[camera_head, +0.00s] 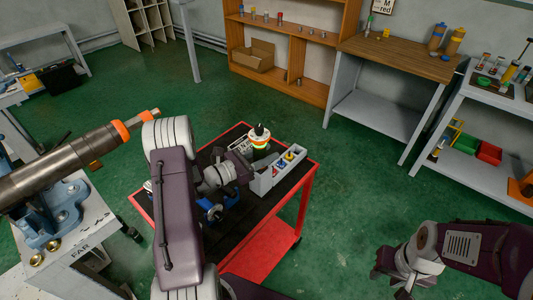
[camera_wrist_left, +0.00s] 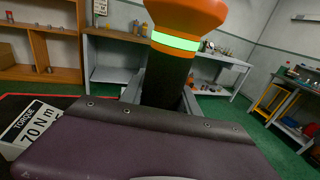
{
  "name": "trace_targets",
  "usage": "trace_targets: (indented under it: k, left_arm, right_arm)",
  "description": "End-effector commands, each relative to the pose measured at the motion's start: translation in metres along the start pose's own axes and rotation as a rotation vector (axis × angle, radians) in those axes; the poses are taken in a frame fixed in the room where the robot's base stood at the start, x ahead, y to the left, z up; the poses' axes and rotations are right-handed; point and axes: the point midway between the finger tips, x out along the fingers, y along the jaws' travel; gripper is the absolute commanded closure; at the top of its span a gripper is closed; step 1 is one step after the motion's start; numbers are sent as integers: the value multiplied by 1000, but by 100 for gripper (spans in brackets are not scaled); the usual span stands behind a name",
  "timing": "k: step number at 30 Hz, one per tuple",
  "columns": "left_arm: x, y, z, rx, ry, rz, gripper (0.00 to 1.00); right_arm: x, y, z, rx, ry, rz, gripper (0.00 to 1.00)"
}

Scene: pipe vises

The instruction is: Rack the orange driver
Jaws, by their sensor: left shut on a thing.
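The orange driver (camera_wrist_left: 172,48) has an orange top, a glowing green band and a dark shaft, and stands roughly upright between my left fingers. It also shows in the head view (camera_head: 259,137), above the far side of the red cart. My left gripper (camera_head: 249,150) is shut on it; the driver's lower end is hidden.
A large pipe (camera_head: 65,165) in a blue vise (camera_head: 55,215) lies to the left. Green floor is open to the right.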

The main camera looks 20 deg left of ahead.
Motion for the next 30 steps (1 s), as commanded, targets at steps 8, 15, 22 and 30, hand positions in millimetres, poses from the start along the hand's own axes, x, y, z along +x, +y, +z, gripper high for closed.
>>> trace_targets:
  k: [8,15,22,30]
  left_arm:
    - [0,0,-2,2,-4,0,100]
    - [0,0,-6,2,-4,0,100]
    - [0,0,-8,2,-4,0,100]
    - [0,0,-9,2,-3,0,100]
  right_arm:
    - [3,0,0,0,0,0,64]
    - [6,0,1,0,0,0,64]
    - [8,0,1,0,0,0,64]
    - [8,0,1,0,0,0,64]
